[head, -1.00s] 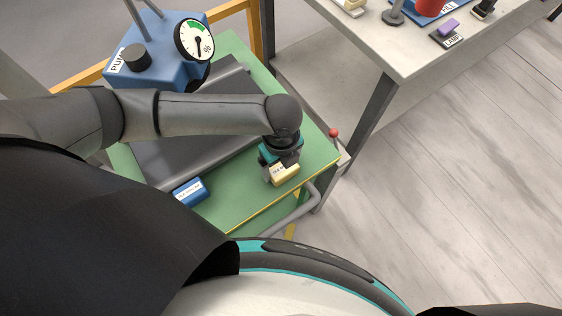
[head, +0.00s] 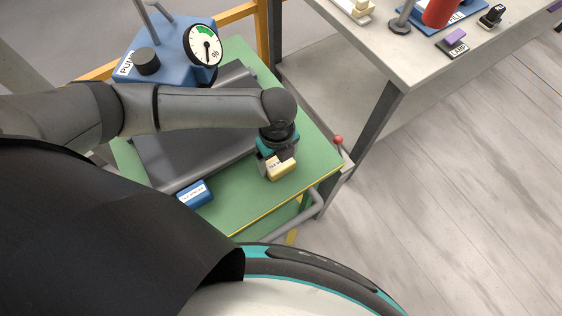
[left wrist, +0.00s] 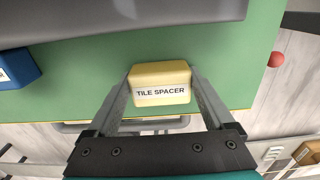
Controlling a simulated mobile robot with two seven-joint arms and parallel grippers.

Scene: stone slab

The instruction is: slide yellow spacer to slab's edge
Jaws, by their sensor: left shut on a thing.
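The yellow spacer (head: 281,168), labelled TILE SPACER in the left wrist view (left wrist: 160,78), is on the green top of a cart. My left gripper (head: 277,161) is shut on it, with one finger on each side in the left wrist view. The dark grey slab (head: 180,154) lies on the same green top, partly hidden by my left arm. In the left wrist view the slab (left wrist: 110,14) is along the top, and a strip of green separates it from the spacer. My right gripper is not in view.
A blue labelled block (head: 195,193) sits by the slab's near edge, left of the spacer. A blue pump with a gauge (head: 203,45) stands behind. A red-knobbed lever (head: 338,140) is at the cart's right corner. The green top (head: 240,205) is clear in front.

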